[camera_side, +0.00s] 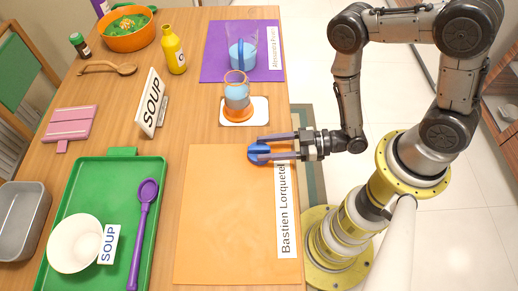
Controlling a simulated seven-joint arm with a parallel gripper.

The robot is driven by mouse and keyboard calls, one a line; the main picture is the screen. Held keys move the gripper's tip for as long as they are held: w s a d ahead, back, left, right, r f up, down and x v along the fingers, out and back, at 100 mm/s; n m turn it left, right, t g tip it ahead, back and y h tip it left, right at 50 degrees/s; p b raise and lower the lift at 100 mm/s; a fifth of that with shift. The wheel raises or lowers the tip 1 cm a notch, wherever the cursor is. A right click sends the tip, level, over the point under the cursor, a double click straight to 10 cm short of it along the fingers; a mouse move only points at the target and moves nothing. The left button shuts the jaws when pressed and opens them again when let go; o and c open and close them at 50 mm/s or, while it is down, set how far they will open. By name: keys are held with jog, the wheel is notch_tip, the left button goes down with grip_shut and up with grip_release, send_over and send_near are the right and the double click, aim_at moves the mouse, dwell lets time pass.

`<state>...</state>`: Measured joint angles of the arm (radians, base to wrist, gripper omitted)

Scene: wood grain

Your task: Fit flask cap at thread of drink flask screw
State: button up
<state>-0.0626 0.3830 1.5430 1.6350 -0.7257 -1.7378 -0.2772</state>
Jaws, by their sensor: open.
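A blue, round cap-like piece (257,153) is at the top edge of the orange placemat. My gripper (267,148) reaches in from the right, its fingers open and pointing left. The blue piece lies at the fingertips, partly hidden by them; I cannot tell whether they touch it. A clear flask with an orange base and bluish contents (237,97) stands upright on a white coaster (260,117), above the gripper in the picture. Its thread is too small to make out.
A clear container with blue inside (242,53) stands on the purple mat (213,65). A SOUP sign (151,101), yellow bottle (174,50) and green tray (88,172) are to the left. The orange placemat (225,220) is mostly clear.

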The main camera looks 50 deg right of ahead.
jog(key=shift+x, duration=1.2)
grip_shut()
